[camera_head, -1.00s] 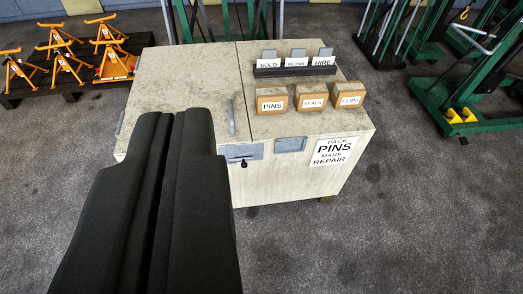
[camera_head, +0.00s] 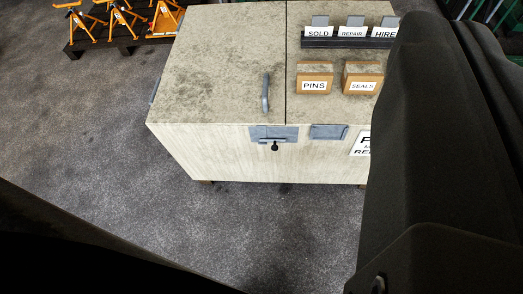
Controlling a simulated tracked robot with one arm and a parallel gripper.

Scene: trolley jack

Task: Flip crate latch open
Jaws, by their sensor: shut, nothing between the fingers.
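The pale, stained crate (camera_head: 215,150) stands in the middle of the view, with a seam between the left and right parts of its top. On its upper front face is a grey latch plate (camera_head: 290,132) with a flat bar across it and a small black knob (camera_head: 275,147) below. A grey upright handle (camera_head: 265,92) stands on the top just behind the latch. My gripper (camera_head: 440,22), large and dark, fills the right side; its fingers look closed together and hold nothing. It appears apart from the latch in the picture and hides the crate's right end.
A second grey plate (camera_head: 328,132) sits right of the latch. Boxes marked PINS (camera_head: 314,85) and SEALS (camera_head: 361,86) and a dark sign holder (camera_head: 335,43) stand on the top. Orange stands (camera_head: 118,20) are behind left. Grey floor in front is clear.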

